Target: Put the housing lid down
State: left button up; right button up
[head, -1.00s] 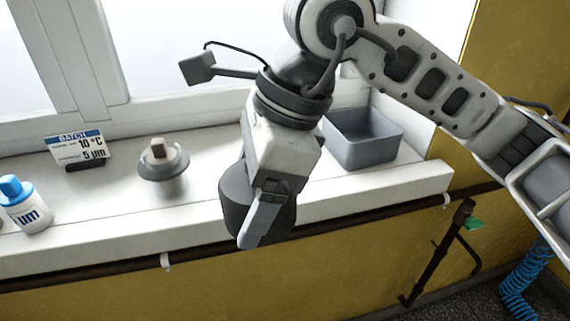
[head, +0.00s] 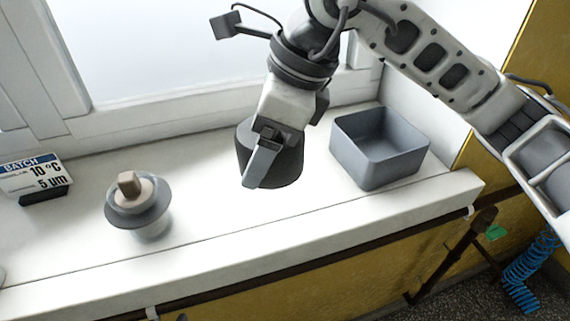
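The housing lid, a dark grey round piece (head: 287,168), is in the middle of the head view, over the white sill. The gripper looks shut on the lid; the other finger is hidden. The lid's underside faces down and slightly tilted. I cannot tell whether its lower rim touches the sill or hangs just above it.
A grey open bin (head: 380,165) stands to the right on the sill (head: 225,215). A glass jar with a grey flange and brown knob (head: 137,200) stands to the left, near a batch sign (head: 35,180). Bare sill lies between jar and lid. The window is behind.

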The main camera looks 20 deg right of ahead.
jog(key=w+d+f, duration=0.1)
jog(key=f, duration=0.1)
jog(key=w+d+f, duration=0.1)
jog(key=f, duration=0.1)
jog(key=w+d+f, duration=0.1)
jog(key=d, duration=0.1)
jog(key=shift+w+f, duration=0.3)
jog(key=shift+f, duration=0.1)
notch_tip(320, 180, down, 3)
jog(key=shift+w+d+f, duration=0.15)
jog(key=shift+f, duration=0.25)
jog(key=o, duration=1)
